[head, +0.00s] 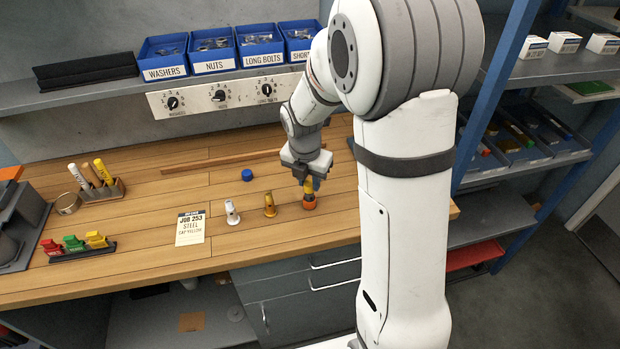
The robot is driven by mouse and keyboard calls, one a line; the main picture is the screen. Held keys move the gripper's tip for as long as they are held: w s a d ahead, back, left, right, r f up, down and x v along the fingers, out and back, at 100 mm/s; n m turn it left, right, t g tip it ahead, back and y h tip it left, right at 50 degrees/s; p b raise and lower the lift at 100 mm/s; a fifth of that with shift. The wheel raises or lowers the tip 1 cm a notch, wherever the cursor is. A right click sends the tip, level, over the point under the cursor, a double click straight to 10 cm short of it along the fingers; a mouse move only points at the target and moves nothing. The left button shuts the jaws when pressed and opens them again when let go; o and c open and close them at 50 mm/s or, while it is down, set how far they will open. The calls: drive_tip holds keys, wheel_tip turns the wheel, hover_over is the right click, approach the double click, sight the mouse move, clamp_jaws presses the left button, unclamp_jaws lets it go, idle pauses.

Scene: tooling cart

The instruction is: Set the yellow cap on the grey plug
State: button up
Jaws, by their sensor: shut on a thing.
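My gripper (308,180) points down over the right part of the wooden bench and is shut on the yellow cap (309,187). The jaws partly hide the cap. Directly below it in the picture is an orange-copper piece (309,203); I cannot tell whether the two touch. The grey plug (232,212), pale and upright, stands to the left with nothing held over it. A brass plug (270,205) stands between the grey plug and my gripper.
A blue cap (247,175) lies behind the plugs. A job card (190,228) reading steel, cap yellow lies left of the grey plug. A marker holder (102,190) and a rack of coloured clips (82,246) are at left. A wooden strip (222,160) lies at the back.

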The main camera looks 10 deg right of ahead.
drive_tip(key=o, duration=1.5)
drive_tip(key=shift+r+p, duration=2.9)
drive_tip(key=shift+r, duration=0.65)
